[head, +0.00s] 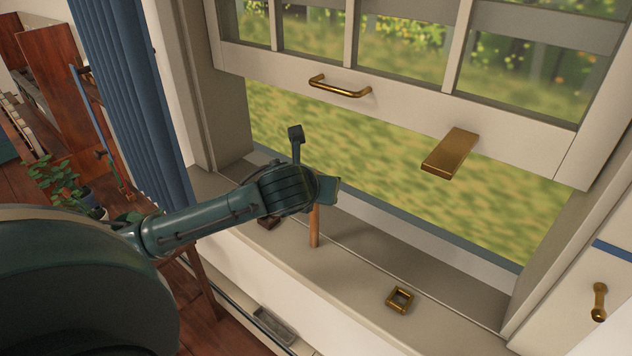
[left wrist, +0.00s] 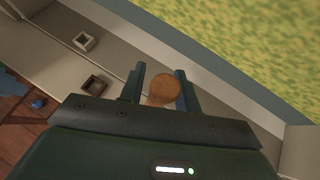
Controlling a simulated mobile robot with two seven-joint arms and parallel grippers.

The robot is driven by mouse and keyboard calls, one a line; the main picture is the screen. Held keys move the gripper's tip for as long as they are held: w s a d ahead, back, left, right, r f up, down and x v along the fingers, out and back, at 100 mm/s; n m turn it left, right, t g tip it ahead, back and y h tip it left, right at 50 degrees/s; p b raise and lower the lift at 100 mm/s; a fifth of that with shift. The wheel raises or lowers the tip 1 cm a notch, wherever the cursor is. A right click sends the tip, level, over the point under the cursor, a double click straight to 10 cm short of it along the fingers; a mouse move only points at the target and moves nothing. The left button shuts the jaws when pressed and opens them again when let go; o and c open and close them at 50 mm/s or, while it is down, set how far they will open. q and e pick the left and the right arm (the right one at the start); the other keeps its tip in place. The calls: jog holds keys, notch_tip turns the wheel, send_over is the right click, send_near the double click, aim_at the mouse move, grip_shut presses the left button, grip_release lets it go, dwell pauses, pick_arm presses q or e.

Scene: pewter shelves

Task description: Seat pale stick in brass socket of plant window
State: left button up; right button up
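The stick (head: 315,226) is a light-brown wooden rod, upright over the window sill. Its round end (left wrist: 165,87) sits between the fingers of my left gripper (left wrist: 161,88) in the left wrist view. That gripper (head: 325,190) appears shut on the stick near its upper part. I cannot tell if the stick's lower end touches the sill. The brass socket (head: 399,299), a small square frame, is on the sill to the right of the stick and apart from it. The plant window (head: 430,120) has its sash raised above the sill. My right gripper is not in view.
A dark brown socket (head: 268,222) is left of the stick; a pale socket (left wrist: 84,42) shows in the left wrist view. A brass plate (head: 450,153) juts from the sash, near a brass handle (head: 340,87). The sill (head: 350,270) around the brass socket is clear.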

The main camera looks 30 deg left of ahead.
pick_arm(q)
jog(key=shift+o, duration=0.7)
jog(key=shift+r, duration=0.1)
